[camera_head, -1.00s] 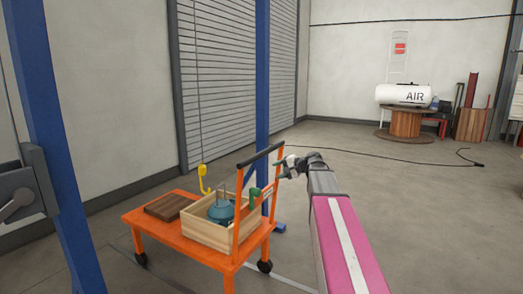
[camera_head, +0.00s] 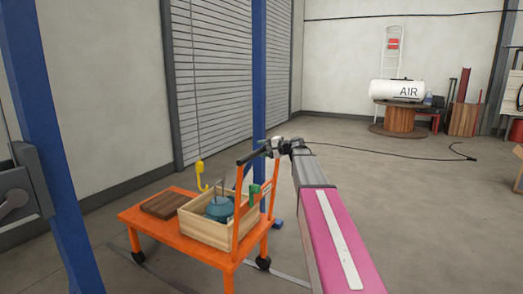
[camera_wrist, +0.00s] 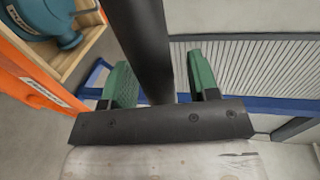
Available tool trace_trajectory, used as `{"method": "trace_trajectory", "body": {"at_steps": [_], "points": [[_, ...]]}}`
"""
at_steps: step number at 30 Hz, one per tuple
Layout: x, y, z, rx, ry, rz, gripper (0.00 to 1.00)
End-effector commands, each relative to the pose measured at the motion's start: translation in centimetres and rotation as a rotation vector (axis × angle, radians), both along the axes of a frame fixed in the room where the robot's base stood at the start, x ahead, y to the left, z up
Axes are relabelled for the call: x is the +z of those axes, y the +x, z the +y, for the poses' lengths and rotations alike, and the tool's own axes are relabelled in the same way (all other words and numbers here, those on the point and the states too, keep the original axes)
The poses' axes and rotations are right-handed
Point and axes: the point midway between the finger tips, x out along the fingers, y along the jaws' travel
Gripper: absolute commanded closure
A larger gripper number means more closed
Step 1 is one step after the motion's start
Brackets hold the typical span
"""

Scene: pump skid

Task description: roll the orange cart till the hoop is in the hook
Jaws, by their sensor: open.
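The orange cart (camera_head: 160,229) stands on the floor with a wooden box (camera_head: 205,233) on its deck. A teal pump (camera_head: 219,209) sits in the box, with a thin grey hoop (camera_head: 221,187) standing up from it. The yellow hook (camera_head: 201,178) hangs just behind and left of the hoop; the two look apart, but depth is hard to judge. My gripper (camera_head: 270,147) is at the right end of the cart's black handle bar (camera_head: 251,155). In the wrist view the bar (camera_wrist: 145,40) passes between my open green fingers (camera_wrist: 163,85), with a gap on the right.
A brown wooden block (camera_head: 166,205) lies on the cart's left end. Blue posts stand at left (camera_head: 50,150) and behind the cart (camera_head: 259,80). A cable reel (camera_head: 398,118) with an air tank is far right.

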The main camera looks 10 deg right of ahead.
Motion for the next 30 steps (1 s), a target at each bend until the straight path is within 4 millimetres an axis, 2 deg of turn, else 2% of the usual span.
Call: {"method": "trace_trajectory", "body": {"at_steps": [4,13,18,22,25,30], "points": [[-0.2,0.5,0.7,0.0,0.0,0.0,0.45],[-0.2,0.6,0.8,0.0,0.0,0.0,0.45],[-0.2,0.6,0.8,0.0,0.0,0.0,1.0],[-0.2,0.6,0.9,0.0,-0.001,-0.001,1.0],[-0.1,1.3,1.7,0.002,0.001,0.0,1.0],[-0.1,4.0,5.1,0.004,0.002,-0.001,1.0]]}}
